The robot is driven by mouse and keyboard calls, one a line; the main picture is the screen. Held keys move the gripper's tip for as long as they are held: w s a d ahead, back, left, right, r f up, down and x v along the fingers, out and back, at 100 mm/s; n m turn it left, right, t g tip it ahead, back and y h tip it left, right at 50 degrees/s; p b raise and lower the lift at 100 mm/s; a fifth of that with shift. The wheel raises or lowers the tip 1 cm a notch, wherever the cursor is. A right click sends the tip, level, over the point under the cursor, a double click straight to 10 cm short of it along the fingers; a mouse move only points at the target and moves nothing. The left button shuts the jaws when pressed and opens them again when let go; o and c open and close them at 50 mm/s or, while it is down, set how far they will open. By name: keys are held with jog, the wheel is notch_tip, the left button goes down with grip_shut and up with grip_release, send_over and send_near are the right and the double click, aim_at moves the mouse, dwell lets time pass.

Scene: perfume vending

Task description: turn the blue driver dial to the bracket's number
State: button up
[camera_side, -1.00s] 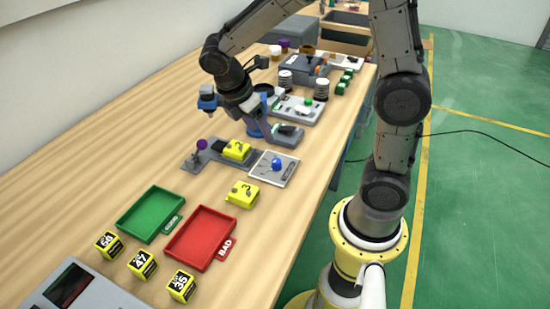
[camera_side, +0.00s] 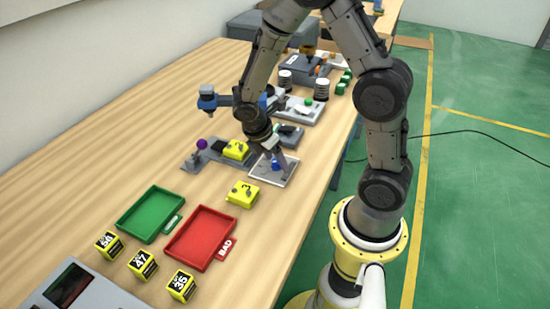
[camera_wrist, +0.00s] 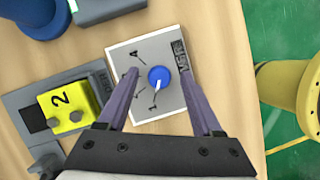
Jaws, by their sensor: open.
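In the side view the dial (camera_side: 277,164) shows just beside my gripper (camera_side: 270,153). A yellow bracket marked 2 (camera_wrist: 62,107) sits in a grey fixture left of the plate; it also shows in the side view (camera_side: 236,149).
Another yellow block marked 3 (camera_side: 243,193) lies in front of the plate. A green tray (camera_side: 122,211) and a red BAD tray (camera_side: 170,247) stand nearer the camera, with yellow numbered cubes. A blue-topped device (camera_side: 208,101) stands behind the fixture.

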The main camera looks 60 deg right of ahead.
jog(key=shift+c, duration=0.3)
grip_shut()
jog(key=shift+m, duration=0.3)
jog(key=m+g, duration=0.1)
jog(key=m, duration=0.2)
jog(key=shift+w+d+y, duration=0.1)
jog(key=shift+w+y, duration=0.05)
jog(key=shift+y, duration=0.15)
jog(key=shift+m+g+y, duration=0.6)
jog(key=shift+m, duration=1.5)
jog(key=shift+d, duration=0.1)
jog(key=shift+o, duration=0.3)
grip_release()
